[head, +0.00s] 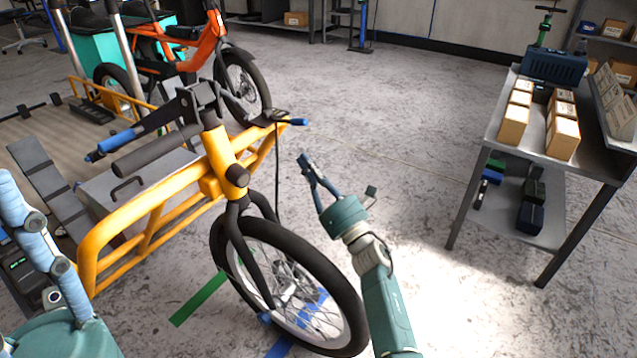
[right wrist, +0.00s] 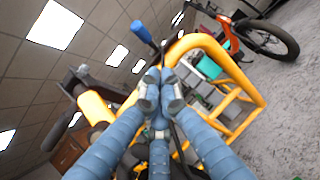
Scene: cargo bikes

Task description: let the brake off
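A yellow cargo bike (head: 160,195) stands in the head view, its front wheel (head: 290,285) toward me. A dark lever with a blue end (head: 297,122) sticks out at the right of its handlebar. Another blue-ended lever (head: 112,143) lies beside the black grip on the left. My right gripper (head: 306,162) is just below and right of the right lever in the picture, apart from it, its fingers drawn together and empty. In the right wrist view the fingertips (right wrist: 161,88) converge, with a blue-ended bar (right wrist: 142,34) beyond them. My left gripper (head: 45,255) is partly cut off; its fingertips are hidden.
An orange bike (head: 205,45) stands behind, at the left. A metal table (head: 480,150) with several boxes is at the right. Green tape (head: 198,300) marks the floor by the front wheel. The floor between the bike and the table is clear.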

